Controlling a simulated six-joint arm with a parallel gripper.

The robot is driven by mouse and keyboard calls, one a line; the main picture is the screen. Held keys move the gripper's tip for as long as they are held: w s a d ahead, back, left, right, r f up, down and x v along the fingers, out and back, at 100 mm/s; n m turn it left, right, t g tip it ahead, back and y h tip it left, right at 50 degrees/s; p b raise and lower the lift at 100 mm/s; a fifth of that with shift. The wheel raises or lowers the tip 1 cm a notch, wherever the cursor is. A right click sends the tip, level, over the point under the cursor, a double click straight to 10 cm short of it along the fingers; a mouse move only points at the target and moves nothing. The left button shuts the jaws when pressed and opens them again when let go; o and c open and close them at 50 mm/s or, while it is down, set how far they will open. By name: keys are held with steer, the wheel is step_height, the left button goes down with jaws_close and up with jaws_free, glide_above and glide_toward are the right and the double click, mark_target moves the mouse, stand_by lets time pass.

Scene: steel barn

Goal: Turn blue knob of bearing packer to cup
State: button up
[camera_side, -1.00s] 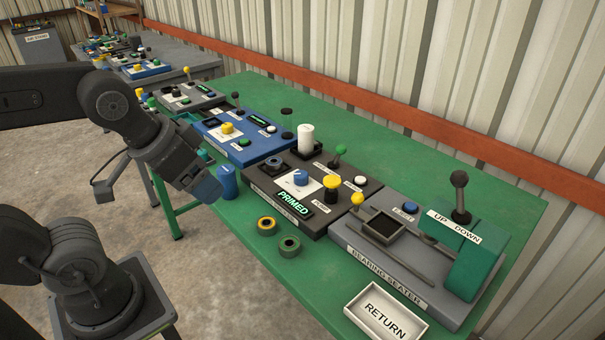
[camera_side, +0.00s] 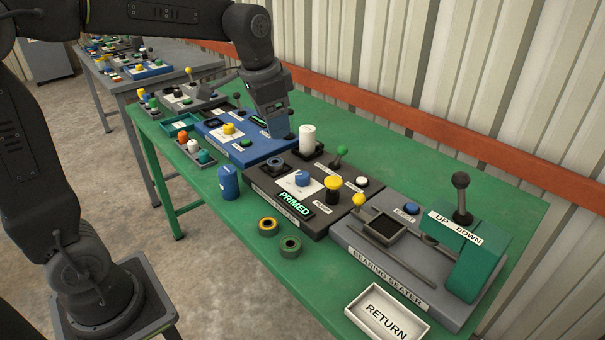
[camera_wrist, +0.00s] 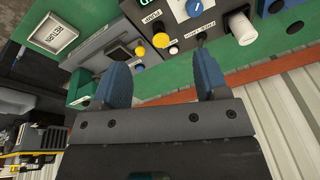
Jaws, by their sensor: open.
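The bearing packer (camera_side: 262,189) is a dark box on the green table, with a lit green display reading PRIMED. Its blue knob (camera_side: 302,178) sits on a white dial plate whose markings are too small to read. In the wrist view the blue knob (camera_wrist: 194,7) shows at the top edge, beyond my right fingertip. My gripper (camera_side: 281,136) is open and empty, left of and behind the knob, apart from it. In the wrist view my gripper (camera_wrist: 160,68) shows two blue fingers spread apart, with nothing between them.
The packer also carries a white cylinder (camera_side: 307,139), a green-knobbed lever (camera_side: 341,151) and a yellow button (camera_side: 333,183). A blue machine (camera_side: 236,152) stands left, the bearing seater (camera_side: 390,276) right. Two bearing rings (camera_side: 268,227) and a blue can (camera_side: 229,182) lie in front.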

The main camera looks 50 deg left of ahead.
steer(key=w+a+f+m+g, duration=0.1)
steer(key=w+a+f, duration=0.2)
steer(key=w, duration=0.4)
steer(key=m+g, duration=0.2)
glide_toward(302, 174)
step_height(302, 174, down, 10)
steer(key=shift+s+r, duration=0.1)
steer(key=shift+s, duration=0.05)
steer(key=c, duration=0.9)
